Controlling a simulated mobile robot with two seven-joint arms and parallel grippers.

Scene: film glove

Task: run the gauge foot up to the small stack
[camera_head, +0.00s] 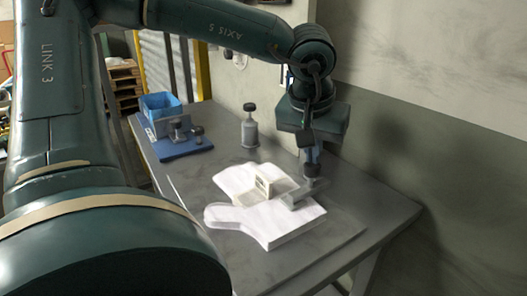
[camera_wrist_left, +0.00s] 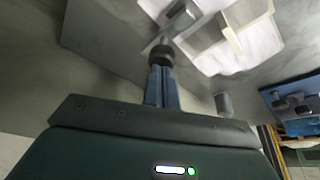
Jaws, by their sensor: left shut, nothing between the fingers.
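My left gripper (camera_head: 313,168) points down over the right part of the table, its blue fingers closed together with nothing between them. In the left wrist view the fingertips (camera_wrist_left: 162,72) are at the dark round knob (camera_wrist_left: 161,54) of the gauge; whether they touch it I cannot tell. The grey metal gauge foot (camera_head: 298,194) lies low by the right edge of the white glove-shaped stack (camera_head: 268,221); it also shows in the left wrist view (camera_wrist_left: 180,20). A smaller cream piece (camera_head: 271,186), partly upright, stands among the white sheets. Any gap to the foot is unclear. My right gripper is out of view.
A grey bottle with a dark cap (camera_head: 249,130) stands behind the sheets. A blue mat (camera_head: 186,147) at the back left holds a blue bin (camera_head: 161,108) and small metal parts. The wall is close on the right. The table's front right is bare.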

